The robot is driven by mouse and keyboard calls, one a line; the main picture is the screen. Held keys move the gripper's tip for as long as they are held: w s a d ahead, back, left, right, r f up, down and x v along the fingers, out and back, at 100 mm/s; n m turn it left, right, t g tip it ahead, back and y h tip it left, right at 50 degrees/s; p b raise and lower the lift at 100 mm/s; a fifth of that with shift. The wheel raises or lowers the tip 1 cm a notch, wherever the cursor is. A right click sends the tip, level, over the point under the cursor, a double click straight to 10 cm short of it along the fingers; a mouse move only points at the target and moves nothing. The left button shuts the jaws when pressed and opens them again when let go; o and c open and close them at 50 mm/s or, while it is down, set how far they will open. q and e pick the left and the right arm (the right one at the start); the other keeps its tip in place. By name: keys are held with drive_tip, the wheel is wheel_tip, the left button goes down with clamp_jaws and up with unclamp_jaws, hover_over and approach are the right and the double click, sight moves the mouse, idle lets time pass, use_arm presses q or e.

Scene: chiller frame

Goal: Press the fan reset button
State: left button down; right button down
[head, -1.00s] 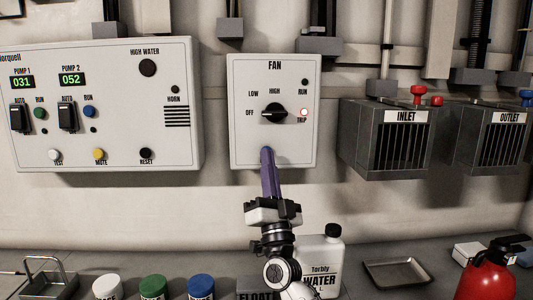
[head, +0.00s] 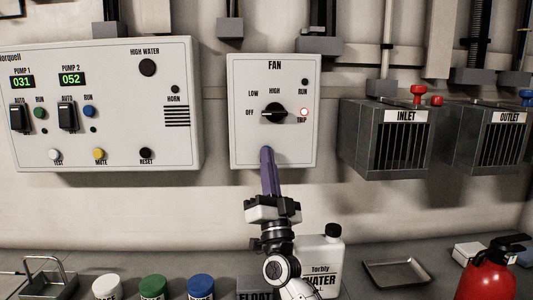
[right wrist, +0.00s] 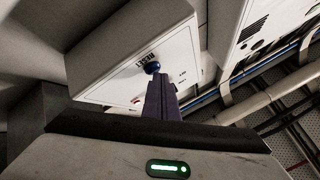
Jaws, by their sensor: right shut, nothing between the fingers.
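In the head view the fingertips hide the reset button. My left gripper is out of view.
A pump panel (head: 110,120) with its own RESET button is on the wall at left. Inlet (head: 407,117) and outlet (head: 521,116) boxes jut out at right. A water jug (head: 332,258), several capped containers, a tray (head: 397,291) and a red extinguisher (head: 487,275) stand below.

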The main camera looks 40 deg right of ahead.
drive_tip(key=shift+w+d, duration=0.1)
idle(0.5)
drive_tip(key=shift+s+a+p, duration=0.5)
drive_tip(key=shift+s+a, duration=0.05)
drive_tip(key=shift+s, duration=0.1)
drive_tip(key=shift+s+a, duration=0.1)
drive_tip(key=s+a+p, duration=0.2)
drive_tip(key=s+a, duration=0.1)
drive_tip(key=shift+s, duration=0.35)
idle(0.7)
